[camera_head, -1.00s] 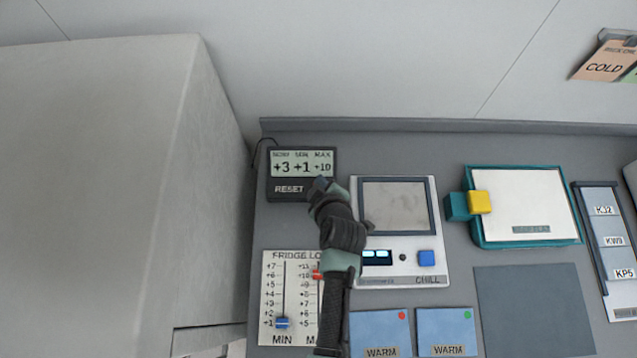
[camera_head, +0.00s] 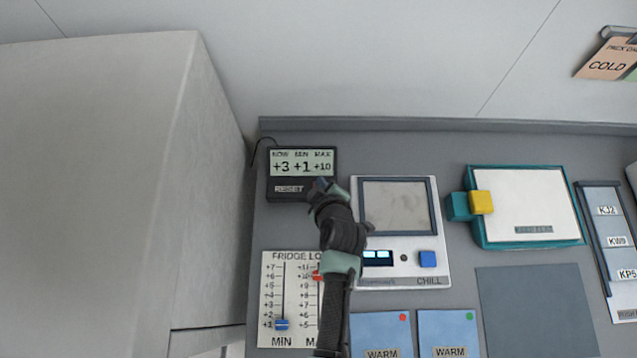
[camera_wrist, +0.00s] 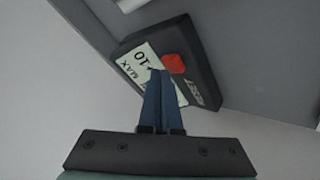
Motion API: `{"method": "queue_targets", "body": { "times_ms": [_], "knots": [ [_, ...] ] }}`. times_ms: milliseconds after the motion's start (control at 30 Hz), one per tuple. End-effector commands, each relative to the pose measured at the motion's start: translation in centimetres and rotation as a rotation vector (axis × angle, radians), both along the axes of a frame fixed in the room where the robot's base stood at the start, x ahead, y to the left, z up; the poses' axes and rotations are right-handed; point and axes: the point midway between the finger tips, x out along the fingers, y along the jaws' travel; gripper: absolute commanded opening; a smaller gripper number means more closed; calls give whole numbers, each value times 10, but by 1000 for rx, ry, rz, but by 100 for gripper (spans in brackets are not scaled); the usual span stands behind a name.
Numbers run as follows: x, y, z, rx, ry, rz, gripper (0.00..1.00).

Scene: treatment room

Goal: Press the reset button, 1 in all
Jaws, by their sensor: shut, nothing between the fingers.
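The fridge display unit (camera_head: 274,195) is a dark box at the top left of the grey counter. Its screen reads NOW +3, MIN +1, MAX +10, with a RESET label below. In the wrist view the same unit (camera_wrist: 203,62) lies tilted, with a red button (camera_wrist: 173,63) beside the screen. In the head view the button is hidden behind my gripper (camera_head: 321,186). My gripper is shut and empty. In the wrist view its blue fingertips (camera_wrist: 159,75) overlap the screen's edge, just below and left of the red button. I cannot tell whether they touch the unit.
The fridge log board with sliders (camera_head: 272,300) lies below the unit. A white chill device (camera_head: 402,245) lies to its right, close to my arm. A teal-framed tray (camera_head: 530,205) is further right. A large pale cabinet (camera_head: 90,200) rises at left.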

Motion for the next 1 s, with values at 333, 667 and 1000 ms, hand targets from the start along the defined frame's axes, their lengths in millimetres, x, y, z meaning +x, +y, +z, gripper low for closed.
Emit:
{"method": "queue_targets", "body": {
  "times_ms": [333,667,1000],
  "knots": [
    [0,0,-4,0,0,0,0],
    [0,0,-8,0,0,0,0],
    [0,0,-11,0,1,0,0]
  ]
}}
